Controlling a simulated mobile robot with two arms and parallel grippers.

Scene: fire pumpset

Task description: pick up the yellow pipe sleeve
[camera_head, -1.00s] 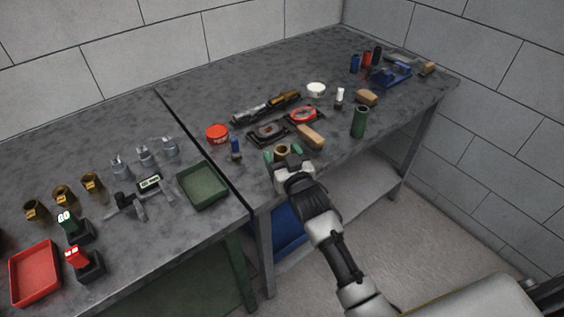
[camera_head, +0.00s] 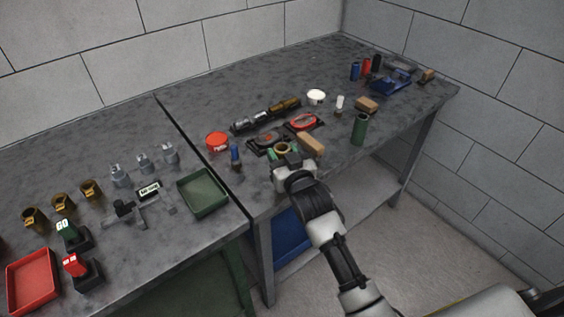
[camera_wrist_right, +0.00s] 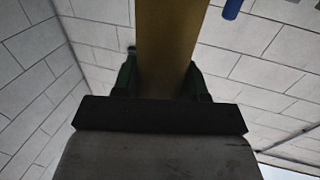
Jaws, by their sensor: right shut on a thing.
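The yellow pipe sleeve (camera_head: 283,148) is a short brassy yellow tube, held upright near the front edge of the right-hand table. My right gripper (camera_head: 284,156) is shut on it, with one green finger on each side. In the right wrist view the sleeve (camera_wrist_right: 168,45) rises as a broad yellow column between the green fingers (camera_wrist_right: 160,85). Its lower end is hidden by my gripper, so I cannot tell from the head view how high it is above the table. My left gripper is not in view.
Close by are a blue cylinder (camera_head: 235,155), a red tin (camera_head: 217,141), a wooden block (camera_head: 312,143) and a red-ringed part (camera_head: 302,122). A green cylinder (camera_head: 360,128) stands to the right. A green tray (camera_head: 203,191) lies left, across the table seam.

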